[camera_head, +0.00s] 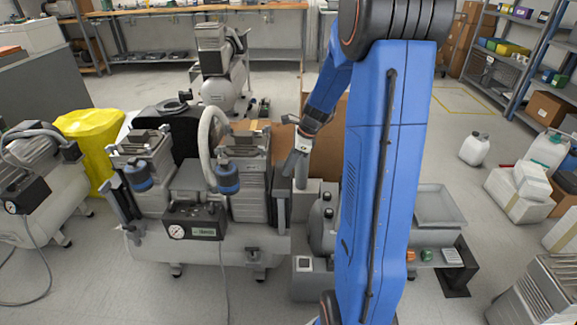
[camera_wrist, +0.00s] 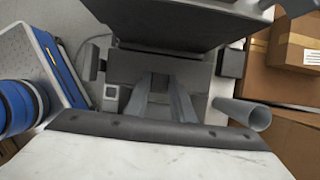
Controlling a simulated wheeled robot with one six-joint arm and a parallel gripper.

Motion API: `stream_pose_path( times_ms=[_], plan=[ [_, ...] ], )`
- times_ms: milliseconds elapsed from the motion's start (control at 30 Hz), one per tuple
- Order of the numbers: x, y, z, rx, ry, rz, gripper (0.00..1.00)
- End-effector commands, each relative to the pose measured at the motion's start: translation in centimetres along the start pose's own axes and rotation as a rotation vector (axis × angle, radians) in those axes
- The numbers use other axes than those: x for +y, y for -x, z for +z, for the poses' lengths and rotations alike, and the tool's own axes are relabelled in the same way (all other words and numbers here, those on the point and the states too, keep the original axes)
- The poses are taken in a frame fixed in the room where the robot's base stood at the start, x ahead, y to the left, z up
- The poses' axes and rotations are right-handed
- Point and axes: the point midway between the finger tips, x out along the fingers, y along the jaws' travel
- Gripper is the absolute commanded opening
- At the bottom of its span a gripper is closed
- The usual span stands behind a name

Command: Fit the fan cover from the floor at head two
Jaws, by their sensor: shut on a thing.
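A compressor with two finned grey heads, one on the left (camera_head: 143,163) and one on the right (camera_head: 247,165), stands in front of me. I cannot read which is head two. My gripper (camera_head: 292,168) is just right of the right head, partly beside my blue arm. In the wrist view my gripper's fingers (camera_wrist: 163,84) are close together on a dark grey part (camera_wrist: 125,66), which I take to be the fan cover. Its outline merges with a wide dark plate (camera_wrist: 165,20) above it. The fan cover cannot be made out in the head view.
A curved pale hose (camera_head: 208,135) and a gauge box (camera_head: 195,222) are on the compressor. A grey tube (camera_wrist: 245,113) and cardboard boxes (camera_wrist: 288,60) lie close on the right in the wrist view.

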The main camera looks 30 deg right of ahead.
Motion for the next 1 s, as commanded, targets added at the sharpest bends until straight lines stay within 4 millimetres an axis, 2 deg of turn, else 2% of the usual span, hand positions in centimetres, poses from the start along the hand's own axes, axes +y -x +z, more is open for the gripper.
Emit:
stream_pose_path(
  times_ms=[967,1000],
  plan=[
    [0.0,-0.26,-0.11,0.0,0.0,-0.001,0.0],
    [0.0,-0.26,-0.11,0.0,0.0,0.0,0.26]
  ],
)
